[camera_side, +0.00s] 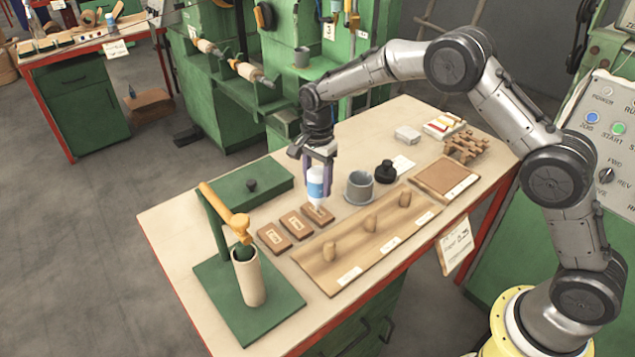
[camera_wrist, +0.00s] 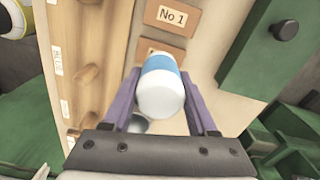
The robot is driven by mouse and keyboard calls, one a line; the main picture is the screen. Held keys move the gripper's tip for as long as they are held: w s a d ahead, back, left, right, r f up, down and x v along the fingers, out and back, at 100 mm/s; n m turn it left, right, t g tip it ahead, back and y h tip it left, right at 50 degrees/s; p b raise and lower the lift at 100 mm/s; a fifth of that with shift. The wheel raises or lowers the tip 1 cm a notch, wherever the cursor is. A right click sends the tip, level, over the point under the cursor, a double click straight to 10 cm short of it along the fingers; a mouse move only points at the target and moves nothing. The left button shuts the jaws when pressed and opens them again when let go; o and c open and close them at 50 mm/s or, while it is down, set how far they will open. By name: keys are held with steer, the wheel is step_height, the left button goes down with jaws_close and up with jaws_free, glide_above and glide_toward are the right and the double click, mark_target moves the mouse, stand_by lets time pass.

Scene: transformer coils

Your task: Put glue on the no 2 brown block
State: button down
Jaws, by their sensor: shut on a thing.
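My gripper (camera_side: 317,178) is shut on a white glue bottle with a blue band (camera_side: 316,187). The bottle points nozzle down over the right end of a row of brown blocks. In the side view its tip appears at or just above the rightmost block (camera_side: 319,215); I cannot tell if they touch. The middle block (camera_side: 296,224) and left block (camera_side: 273,238) lie beside it, their labels too small to read. In the wrist view the bottle (camera_wrist: 160,88) sits between my fingers and partly hides one block (camera_wrist: 148,48). The block marked No 1 (camera_wrist: 172,17) shows beyond it.
A wooden board with several pegs (camera_side: 345,254) lies in front of the blocks. A grey cup (camera_side: 359,187) and a black round-topped item (camera_side: 386,172) stand to the right. A green plate (camera_side: 242,190) with a knob lies behind; a green stand with a tube (camera_side: 248,277) is at left.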

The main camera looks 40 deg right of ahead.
mark_target(317, 170)
steer(key=shift+r, duration=2.35)
steer(key=shift+f, duration=0.15)
steer(key=shift+f, duration=2)
steer(key=shift+f, duration=0.45)
steer(key=shift+r, duration=2.55)
